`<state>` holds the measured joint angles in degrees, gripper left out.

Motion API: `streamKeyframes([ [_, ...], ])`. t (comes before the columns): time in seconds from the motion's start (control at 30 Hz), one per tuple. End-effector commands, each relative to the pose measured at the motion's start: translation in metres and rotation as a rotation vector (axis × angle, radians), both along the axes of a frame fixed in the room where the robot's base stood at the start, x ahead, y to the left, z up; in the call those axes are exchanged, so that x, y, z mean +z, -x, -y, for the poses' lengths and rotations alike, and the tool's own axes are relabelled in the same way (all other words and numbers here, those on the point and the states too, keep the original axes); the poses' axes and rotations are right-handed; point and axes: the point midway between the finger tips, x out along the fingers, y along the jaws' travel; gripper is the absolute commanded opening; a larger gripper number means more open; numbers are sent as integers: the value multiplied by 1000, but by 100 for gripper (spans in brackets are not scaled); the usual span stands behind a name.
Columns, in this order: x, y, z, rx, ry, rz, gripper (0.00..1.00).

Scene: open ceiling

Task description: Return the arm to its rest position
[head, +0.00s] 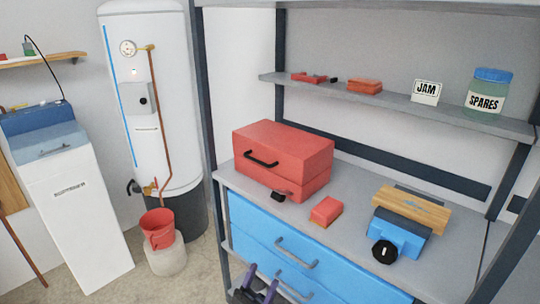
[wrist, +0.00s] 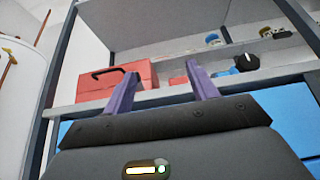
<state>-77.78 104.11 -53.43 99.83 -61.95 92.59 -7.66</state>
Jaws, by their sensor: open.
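My gripper (head: 257,286) shows at the bottom of the head view, in front of the blue drawers (head: 295,258). Its two purple fingers stand apart with nothing between them. In the wrist view my gripper (wrist: 163,88) points up toward the workbench, and its fingertips overlap the bench edge in the picture. I cannot tell its exact distance from the drawers. Most of the arm is out of view.
A grey workbench (head: 345,232) holds a red toolbox (head: 284,157), a small red block (head: 326,211) and a blue vise (head: 400,232) with a wooden piece. A shelf (head: 400,101) hangs above. A white tank (head: 155,90) and red bucket (head: 158,228) stand left; floor shows between.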

Motion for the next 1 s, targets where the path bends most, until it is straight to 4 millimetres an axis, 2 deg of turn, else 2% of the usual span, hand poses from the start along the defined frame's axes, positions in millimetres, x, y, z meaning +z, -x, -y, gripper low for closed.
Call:
streamKeyframes([
  [0.33, 5, -5, 50, -139, -167, -41, 58],
  [0.57, 3, -1, 98, -273, -348, -74, 58],
  [0.77, -6, 16, 156, -453, -621, -99, 58],
  [0.9, -18, 40, 194, -592, -865, -93, 58],
  [1.0, -27, 58, 212, -674, -1040, -75, 58],
])
